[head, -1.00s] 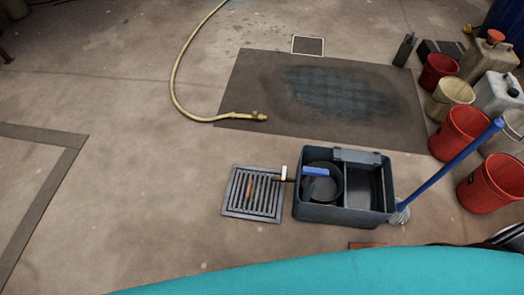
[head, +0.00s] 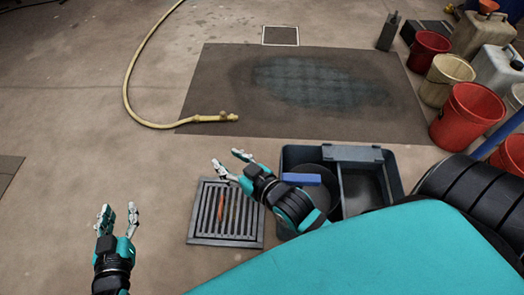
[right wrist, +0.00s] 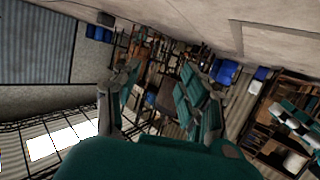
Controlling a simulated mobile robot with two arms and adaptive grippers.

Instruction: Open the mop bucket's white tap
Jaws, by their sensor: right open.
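The dark grey mop bucket (head: 340,153) stands on the floor right of centre in the head view, with a round insert and a blue bar (head: 300,179) in its left half. Its white tap is not visible; my right gripper and forearm cover the area at the bucket's left side. My right gripper (head: 226,158) is open and empty, its fingertips pointing left above the floor near the drain. In the right wrist view its fingers (right wrist: 157,72) are spread with nothing between them. My left gripper (head: 118,208) is open and empty, to the left of the drain.
A floor drain grate (head: 225,238) lies left of the bucket. A yellow hose (head: 130,95) curves across the floor to a dark mat (head: 215,90). Red buckets (head: 468,115) and canisters (head: 497,68) stand at the right. The floor at left is clear.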

